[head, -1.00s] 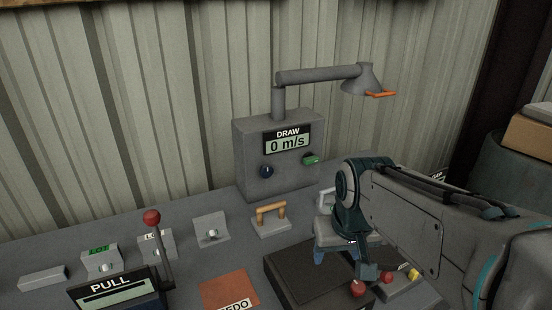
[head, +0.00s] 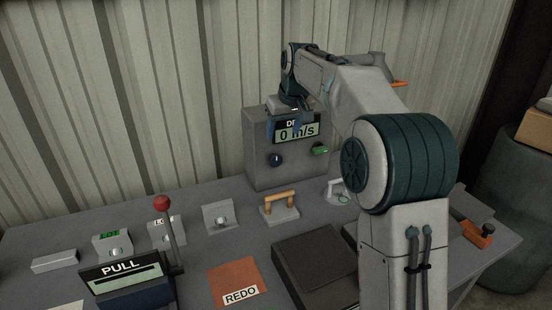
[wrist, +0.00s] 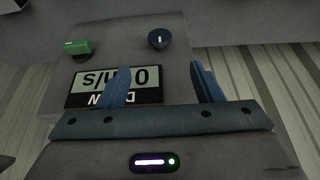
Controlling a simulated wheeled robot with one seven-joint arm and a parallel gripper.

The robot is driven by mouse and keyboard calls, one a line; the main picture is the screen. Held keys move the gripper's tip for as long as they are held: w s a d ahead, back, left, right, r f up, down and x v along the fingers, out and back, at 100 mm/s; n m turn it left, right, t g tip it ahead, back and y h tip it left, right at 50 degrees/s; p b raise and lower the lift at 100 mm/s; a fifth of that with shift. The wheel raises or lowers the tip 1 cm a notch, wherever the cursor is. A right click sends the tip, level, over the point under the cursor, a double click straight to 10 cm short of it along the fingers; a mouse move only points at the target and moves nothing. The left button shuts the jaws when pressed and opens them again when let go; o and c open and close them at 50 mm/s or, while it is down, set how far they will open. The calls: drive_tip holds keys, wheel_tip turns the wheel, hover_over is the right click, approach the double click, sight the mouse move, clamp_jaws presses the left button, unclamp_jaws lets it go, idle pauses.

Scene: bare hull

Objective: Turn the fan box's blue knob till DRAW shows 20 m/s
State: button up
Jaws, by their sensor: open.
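The grey fan box (head: 262,178) stands at the back of the bench against the wall. Its DRAW display (head: 300,132) reads 0 m/s. The blue knob (head: 275,160) is on its front, below the display, with a white mark pointing roughly up; it also shows in the wrist view (wrist: 160,39), which sees the box upside down. A green switch (head: 320,150) sits to the right of the knob. My gripper (wrist: 162,82) is open and empty, its blue fingers apart in front of the display, and does not touch the knob. In the head view its fingers partly cover the word DRAW.
A wooden-handled block (head: 280,206) and a pale round-based handle (head: 337,190) stand before the box. A red-knobbed lever (head: 163,204) by the PULL panel (head: 121,267), an orange REDO pad (head: 235,283) and a dark case (head: 312,262) are nearer.

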sight(277, 158)
drive_tip(key=x, duration=1.3)
drive_tip(key=shift+w+f, duration=0.1)
drive_tip(key=c, duration=0.9)
